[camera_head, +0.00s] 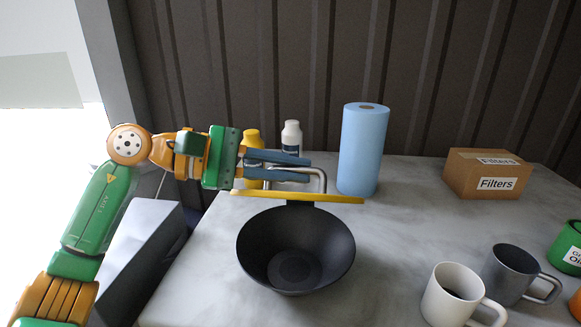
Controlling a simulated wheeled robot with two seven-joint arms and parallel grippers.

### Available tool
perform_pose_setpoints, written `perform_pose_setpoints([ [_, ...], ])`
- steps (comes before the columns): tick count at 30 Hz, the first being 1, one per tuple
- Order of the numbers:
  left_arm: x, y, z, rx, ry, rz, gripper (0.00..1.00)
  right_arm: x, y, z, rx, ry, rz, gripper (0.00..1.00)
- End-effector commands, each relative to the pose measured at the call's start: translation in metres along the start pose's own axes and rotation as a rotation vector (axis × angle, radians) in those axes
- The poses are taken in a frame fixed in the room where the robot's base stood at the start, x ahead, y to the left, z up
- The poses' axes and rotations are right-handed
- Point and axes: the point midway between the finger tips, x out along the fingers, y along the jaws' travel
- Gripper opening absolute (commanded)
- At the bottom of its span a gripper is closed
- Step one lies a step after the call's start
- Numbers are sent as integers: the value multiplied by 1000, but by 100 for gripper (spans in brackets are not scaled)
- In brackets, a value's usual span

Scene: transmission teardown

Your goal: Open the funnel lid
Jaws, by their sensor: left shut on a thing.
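The black funnel (296,248) stands on the table with its wide mouth facing up and its inside in view. Its yellow lid (330,199) shows edge-on as a thin strip at the back rim, standing up from the mouth. A grey metal handle (322,178) is on the lid. My left gripper (300,167) comes in from the left and its blue fingers are shut on the handle, behind the funnel. The fingertips partly overlap the handle, so the exact contact is hard to see. My right gripper is not in view.
A blue paper roll (362,150) stands right of the lid. Yellow (251,142) and white (291,136) bottles stand behind my left gripper. A Filters box (487,173) is at back right. White (452,296) and grey (510,274) mugs stand front right. The table's middle right is clear.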

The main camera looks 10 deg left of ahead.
Motion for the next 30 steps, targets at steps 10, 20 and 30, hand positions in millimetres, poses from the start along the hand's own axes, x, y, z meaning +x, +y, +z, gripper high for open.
perform_pose_setpoints([
  [10,0,0,0,0,1,0,27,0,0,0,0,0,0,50],
  [20,-53,-2,-2,0,3,5,27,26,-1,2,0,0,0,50],
  [30,-72,-1,1,1,0,0,27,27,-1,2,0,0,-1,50],
])
